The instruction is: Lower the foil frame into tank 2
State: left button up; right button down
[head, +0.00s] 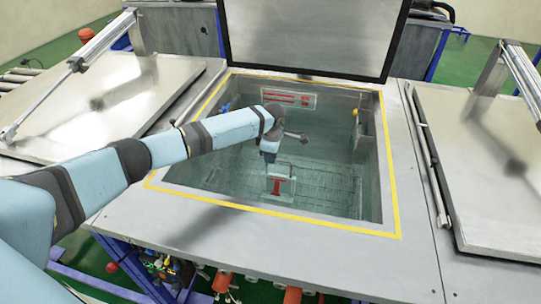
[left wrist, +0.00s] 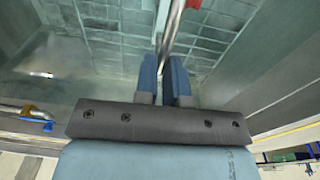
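Tank 2, which I take to be the open tank with the yellow border (head: 397,200), holds greenish liquid. My left gripper (head: 270,157) is over the tank opening, pointing down. In the left wrist view its two blue fingers (left wrist: 165,75) are closed around a thin metal rod (left wrist: 170,35), which looks like the foil frame's handle. A pale handle shape with a red mark (head: 281,186) shows just below the gripper in the head view. A grid of lines lies beneath; I cannot tell how much is frame and how much is tank floor. My right gripper is not in view.
The raised lid (head: 315,35) stands upright behind the opening. Closed lids lie at the left (head: 110,105) and right (head: 490,160), with pneumatic cylinders. A yellow ball (head: 355,112) and a bracket are at the tank's right wall. A red-marked plate (head: 290,97) is on the back wall.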

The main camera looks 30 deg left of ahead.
pick_arm(q)
jog(key=o, duration=0.5)
jog(key=shift+o, duration=0.2)
notch_tip(320, 180, up, 26)
jog(key=p, duration=1)
jog(key=shift+d+p, duration=0.4)
jog(key=shift+d, duration=0.05)
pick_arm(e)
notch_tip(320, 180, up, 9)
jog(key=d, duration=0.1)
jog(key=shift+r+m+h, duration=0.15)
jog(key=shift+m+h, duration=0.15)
pick_arm(q)
jog(key=shift+f, duration=0.1)
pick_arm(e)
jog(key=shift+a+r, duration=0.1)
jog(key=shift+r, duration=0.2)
pick_arm(q)
jog(key=shift+s, duration=0.1)
